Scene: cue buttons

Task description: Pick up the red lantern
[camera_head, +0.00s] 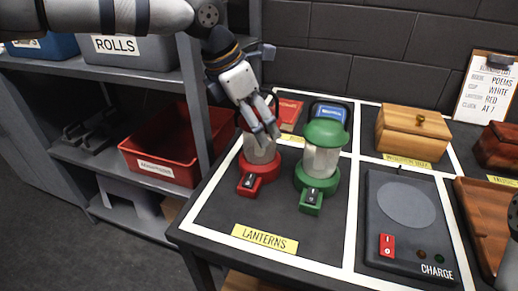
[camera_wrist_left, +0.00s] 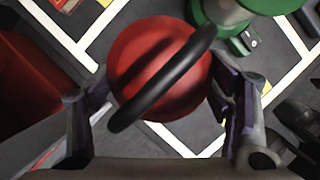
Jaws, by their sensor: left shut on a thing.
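The red lantern (camera_head: 259,171) stands upright at the left of the table in the head view, with a clear glass body and a red switch block in front. My left gripper (camera_head: 262,128) is shut on its red top from above, and its fingers hide much of that top. In the left wrist view the round red top of the red lantern (camera_wrist_left: 150,50) with its black handle sits between the two fingers of my left gripper (camera_wrist_left: 166,92). The lantern's base appears to rest on the table. My right gripper is not seen.
A green lantern (camera_head: 322,160) stands close to the right of the red one. A yellow LANTERNS label (camera_head: 265,239) lies in front. A charge pad (camera_head: 403,205), a wooden box (camera_head: 412,133) and a wooden tray fill the right. A red bin (camera_head: 165,150) sits on the left shelf.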

